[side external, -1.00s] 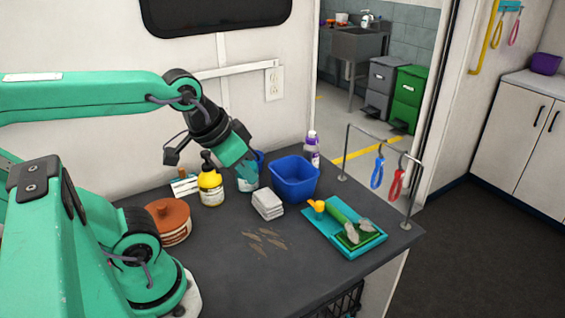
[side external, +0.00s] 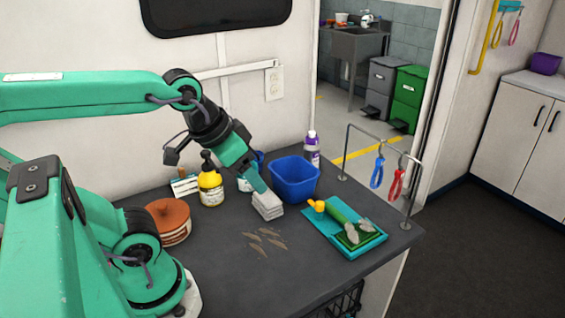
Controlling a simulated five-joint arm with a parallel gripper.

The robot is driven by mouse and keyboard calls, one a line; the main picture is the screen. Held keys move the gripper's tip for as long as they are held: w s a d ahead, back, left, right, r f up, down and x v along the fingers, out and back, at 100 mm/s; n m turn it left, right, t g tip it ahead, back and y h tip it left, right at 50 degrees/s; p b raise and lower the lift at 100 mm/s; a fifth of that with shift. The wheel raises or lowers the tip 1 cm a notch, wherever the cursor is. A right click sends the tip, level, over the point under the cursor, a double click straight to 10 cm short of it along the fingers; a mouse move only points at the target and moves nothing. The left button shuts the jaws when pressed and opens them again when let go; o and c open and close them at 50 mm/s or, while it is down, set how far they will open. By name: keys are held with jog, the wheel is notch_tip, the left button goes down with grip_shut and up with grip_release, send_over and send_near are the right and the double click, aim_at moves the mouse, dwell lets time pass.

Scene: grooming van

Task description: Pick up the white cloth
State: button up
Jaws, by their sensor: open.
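The white cloth (side external: 268,206) lies folded in a small stack on the dark grey table, in front of the blue bin. My gripper (side external: 262,190) points down at the cloth from the upper left. Its fingertips are at the cloth's upper edge and cover part of its top. My gripper is open. I cannot tell whether a finger touches the cloth, and the far finger is hard to make out.
A blue bin (side external: 295,182) stands close behind the cloth. A teal tray (side external: 345,236) with tools is right. Brown smears (side external: 265,240) mark the table in front. A rail (side external: 376,137) edges the right side.

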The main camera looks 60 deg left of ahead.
jog(key=shift+w, duration=0.1)
jog(key=n+g, duration=0.5)
jog(key=n, duration=1.3)
send_over(270, 199)
jog(key=f, duration=1.6)
jog(key=shift+d, duration=0.25)
jog(key=shift+a+f+g, duration=0.2)
jog(key=shift+f+g, duration=0.1)
jog(key=shift+f, duration=0.05)
jog(key=shift+f, duration=1.3)
